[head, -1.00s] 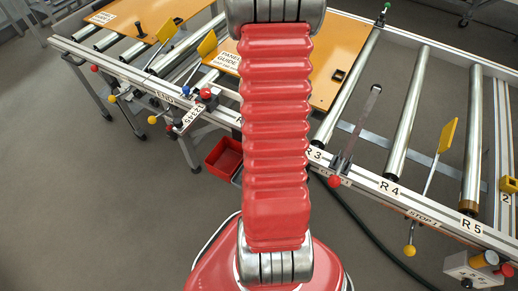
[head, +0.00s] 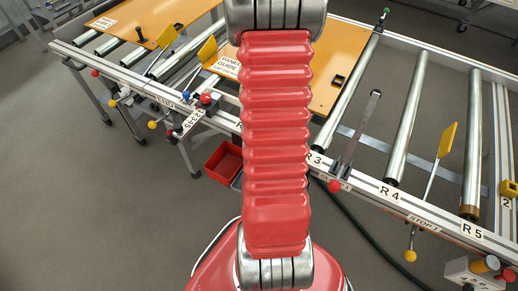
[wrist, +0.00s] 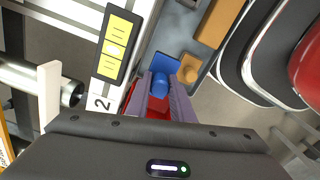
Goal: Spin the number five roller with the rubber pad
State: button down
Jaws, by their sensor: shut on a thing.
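The number five roller (head: 472,150) is a long steel cylinder with a brass-coloured near end, at the right of the head view. Its label R 5 (head: 472,230) is on the front rail. My gripper (wrist: 162,88) shows in the wrist view, its two grey-purple fingers shut on a red piece (wrist: 157,104). A blue block with a round blue knob (wrist: 160,85) shows at the fingertips. I cannot tell whether the red and blue parts are one thing or whether they include the rubber pad. My gripper is outside the head view.
Yellow flags (head: 447,140) on rods and an upright clear handle (head: 365,125) stand along the rail. A red bin (head: 223,165) is beside my arm.

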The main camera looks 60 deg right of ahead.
jog(key=shift+d+r, duration=0.1)
jog(key=shift+r, duration=0.4)
jog(key=shift+m, duration=0.8)
jog(key=r, duration=0.5)
jog(key=shift+w+r, duration=0.25)
jog(key=shift+r, duration=0.1)
jog(key=w+a+r+m, duration=0.3)
jog(key=w, duration=0.5)
jog(key=w+a+r+m, duration=0.2)
jog(key=w+m, duration=0.1)
jog(key=w, duration=0.4)
jog(key=w+a+n, duration=0.1)
jog(key=w+a, duration=0.3)
jog(key=a, duration=0.4)
jog(key=w+a+r+n, duration=0.1)
jog(key=w+a, duration=0.4)
jog(key=a, duration=0.4)
jog(key=w+a+r+n, duration=0.1)
jog(key=w+a, duration=0.4)
jog(key=a, duration=0.4)
jog(key=shift+w+a+n, duration=0.15)
jog(key=shift+w+n, duration=0.05)
jog(key=shift+n, duration=0.1)
